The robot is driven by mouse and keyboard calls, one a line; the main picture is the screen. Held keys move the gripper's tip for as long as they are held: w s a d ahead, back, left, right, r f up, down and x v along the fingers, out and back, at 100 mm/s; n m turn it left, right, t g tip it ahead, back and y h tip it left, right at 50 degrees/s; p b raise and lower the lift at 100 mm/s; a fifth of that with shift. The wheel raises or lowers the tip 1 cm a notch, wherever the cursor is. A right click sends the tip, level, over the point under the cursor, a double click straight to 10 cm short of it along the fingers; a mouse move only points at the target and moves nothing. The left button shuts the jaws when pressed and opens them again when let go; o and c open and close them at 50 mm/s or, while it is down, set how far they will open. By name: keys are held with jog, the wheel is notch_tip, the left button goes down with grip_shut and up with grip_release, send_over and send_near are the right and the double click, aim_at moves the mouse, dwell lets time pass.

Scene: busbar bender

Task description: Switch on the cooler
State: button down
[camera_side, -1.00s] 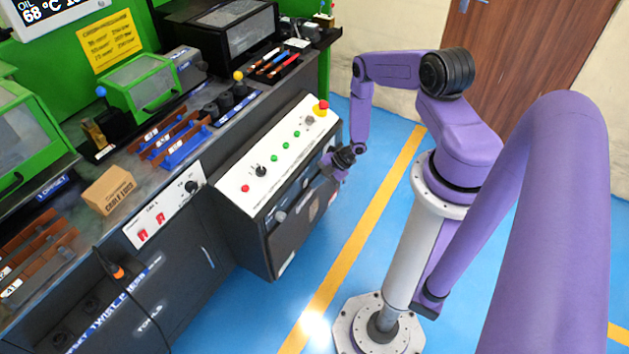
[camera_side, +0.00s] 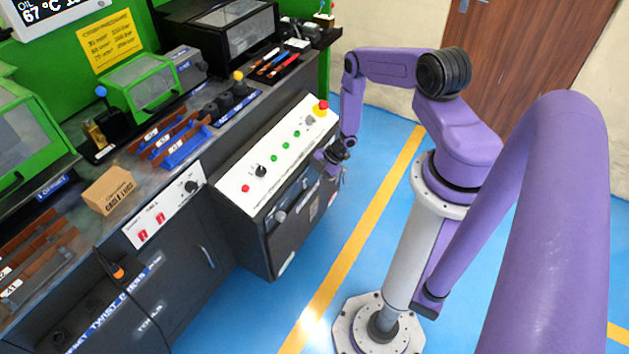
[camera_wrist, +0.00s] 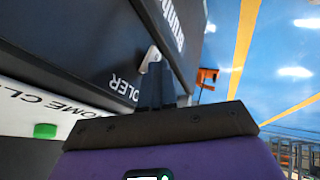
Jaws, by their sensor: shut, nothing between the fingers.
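In the wrist view a dark panel carries a partly hidden white label (camera_wrist: 125,88), whose visible end letters fit "COOLER". A pale grey lever (camera_wrist: 150,57) sticks out from the panel beside the label. My gripper (camera_wrist: 157,68) has its dark fingers together with nothing between them, and their tips are right at the lever. I cannot tell whether they touch it. In the side view my gripper (camera_side: 326,158) is close to the right end of the console's front face, and it hides the lever there.
The control console (camera_side: 258,220) has a sloped white top with green buttons, a black knob (camera_side: 261,171) and a red emergency stop button (camera_side: 321,107). The temperature display (camera_side: 45,10) reads 67 °C. Blue floor (camera_side: 370,225) lies open between the console and my base.

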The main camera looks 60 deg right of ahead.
jog(key=shift+r, duration=0.8)
jog(key=s+a+v, duration=0.1)
jog(key=v, duration=1.1)
jog(key=shift+w, duration=0.15)
